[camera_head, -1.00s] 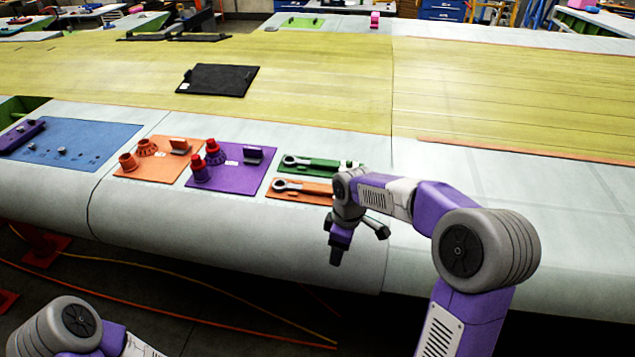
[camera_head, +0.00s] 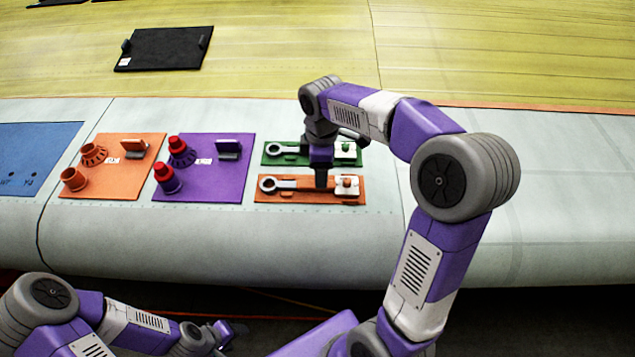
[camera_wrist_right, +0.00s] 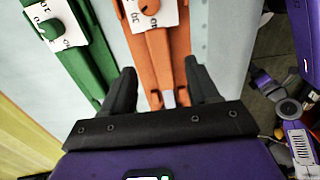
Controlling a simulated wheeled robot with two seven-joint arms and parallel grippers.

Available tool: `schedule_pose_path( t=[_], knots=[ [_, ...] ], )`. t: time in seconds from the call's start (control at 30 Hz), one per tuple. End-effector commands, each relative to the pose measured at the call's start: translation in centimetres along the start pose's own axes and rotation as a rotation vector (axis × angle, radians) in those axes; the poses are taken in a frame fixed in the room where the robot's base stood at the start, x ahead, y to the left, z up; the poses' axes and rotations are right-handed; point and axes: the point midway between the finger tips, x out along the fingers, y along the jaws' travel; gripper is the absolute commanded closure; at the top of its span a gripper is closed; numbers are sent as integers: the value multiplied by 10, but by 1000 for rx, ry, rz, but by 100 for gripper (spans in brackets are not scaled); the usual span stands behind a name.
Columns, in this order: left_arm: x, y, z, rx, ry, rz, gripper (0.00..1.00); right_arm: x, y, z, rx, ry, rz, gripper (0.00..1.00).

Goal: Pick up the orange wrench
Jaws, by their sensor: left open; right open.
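The orange wrench (camera_head: 268,185) lies on an orange tray (camera_head: 262,197), its dark ring end to the left. Much of its middle is behind my right gripper (camera_head: 321,184), which points down over the tray. In the right wrist view, the open jaws of my right gripper (camera_wrist_right: 160,78) stand on either side of the orange tray (camera_wrist_right: 134,42), with nothing visibly clamped. I cannot tell there whether the fingertips touch anything. My left gripper (camera_head: 232,332) is low at the bottom of the head view, open and empty, away from the wing.
A green tray (camera_head: 270,160) with a similar wrench lies just behind. To the left are a purple mat (camera_head: 213,187) and an orange mat (camera_head: 112,185) with fittings, then a blue mat (camera_head: 40,150). The wing surface to the right is clear.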

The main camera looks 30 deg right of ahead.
Motion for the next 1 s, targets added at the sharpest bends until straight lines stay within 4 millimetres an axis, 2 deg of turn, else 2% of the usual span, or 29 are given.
schedule_pose_path(
  t=[0.1,0.23,0.37,0.57,0.9,0.97,1.0],
  knots=[
    [4,-2,-1,0,2,0,44,21,-4,0,0,-2,-5,40],
    [6,-2,-1,0,2,0,44,39,-4,0,2,-2,-5,40],
    [7,-3,-1,0,2,0,44,46,-4,0,2,0,-2,40],
    [7,-2,-1,0,2,0,44,46,-4,0,2,0,-1,40],
    [7,-2,-1,0,2,0,44,45,-4,0,1,0,-1,91],
    [7,-2,-1,0,2,0,44,45,-4,0,1,0,-1,100],
    [7,-2,-1,0,2,0,44,45,-4,0,1,0,-1,100]
  ],
)
